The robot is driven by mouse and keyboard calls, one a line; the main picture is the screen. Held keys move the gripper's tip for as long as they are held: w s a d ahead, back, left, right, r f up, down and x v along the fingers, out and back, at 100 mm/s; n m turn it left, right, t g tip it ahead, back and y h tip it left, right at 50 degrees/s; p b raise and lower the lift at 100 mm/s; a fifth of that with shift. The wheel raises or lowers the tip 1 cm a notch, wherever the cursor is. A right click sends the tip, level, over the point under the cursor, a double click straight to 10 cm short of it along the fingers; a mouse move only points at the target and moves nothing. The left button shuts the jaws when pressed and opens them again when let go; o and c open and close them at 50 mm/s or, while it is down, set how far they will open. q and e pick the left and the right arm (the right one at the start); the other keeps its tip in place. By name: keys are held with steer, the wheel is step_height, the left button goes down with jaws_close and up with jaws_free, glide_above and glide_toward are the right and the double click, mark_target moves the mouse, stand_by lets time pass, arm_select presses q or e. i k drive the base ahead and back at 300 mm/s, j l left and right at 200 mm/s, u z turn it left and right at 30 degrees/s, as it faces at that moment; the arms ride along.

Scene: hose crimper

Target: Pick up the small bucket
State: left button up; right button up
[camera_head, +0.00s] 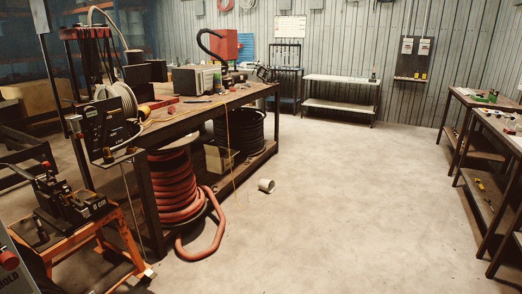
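A small white bucket (266,185) lies on its side on the concrete floor. It is to the right of the long workbench (190,112), near the bench's lower shelf and the end of a red hose. Nothing touches it from above, and open floor lies to its right. Neither of my grippers shows in the head view.
A thick red hose (206,238) spills from under the workbench onto the floor. An orange stand with a black machine (72,205) is at the lower left. Worktables (488,118) line the right side. A low bench (341,79) stands at the back wall. The middle floor is clear.

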mark_target(266, 185)
steer(key=i, duration=4.8)
steer(key=i+u, duration=0.1)
steer(key=i, duration=0.5)
steer(key=i+l+u, duration=0.15)
steer(key=i, duration=0.45)
